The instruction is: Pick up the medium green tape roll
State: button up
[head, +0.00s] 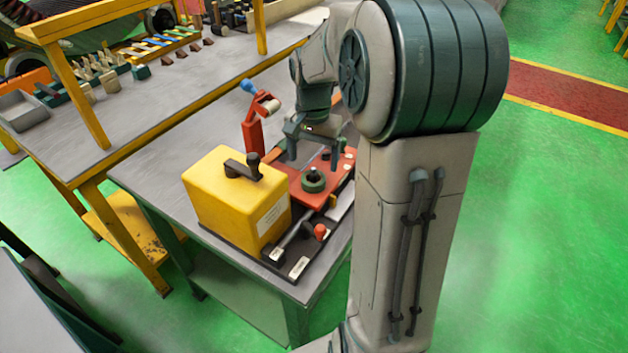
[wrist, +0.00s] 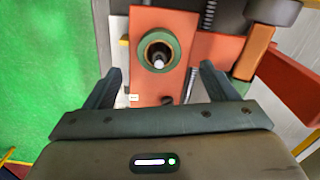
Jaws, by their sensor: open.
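A green tape roll (head: 313,180) with a brown inner core sits around an upright metal pin on the red plate (head: 338,172) of a fixture. In the wrist view the roll (wrist: 158,51) lies beyond the fingertips, near the middle of the gap. My gripper (head: 308,150) is open and empty, above and behind the roll in the head view. In the wrist view its two dark fingers (wrist: 162,80) stand apart on either side, not touching the roll. No second tape roll shows clearly for comparing size.
A yellow box (head: 235,200) with a dark crank stands left of the plate. A red upright arm with a blue knob (head: 249,86) rises behind it. A red-tipped lever (head: 320,231) is in front. Yellow-framed shelving (head: 100,115) stands at left.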

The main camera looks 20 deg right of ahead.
aim_at(313, 170)
jog(key=shift+s+a+f+p, duration=0.1)
jog(key=shift+f+p, duration=0.1)
jog(key=shift+f, duration=1.15)
jog(key=shift+s+a+f+p, duration=0.1)
jog(key=shift+f+p, duration=0.05)
jog(key=shift+f, duration=1.2)
jog(key=c, duration=1.1)
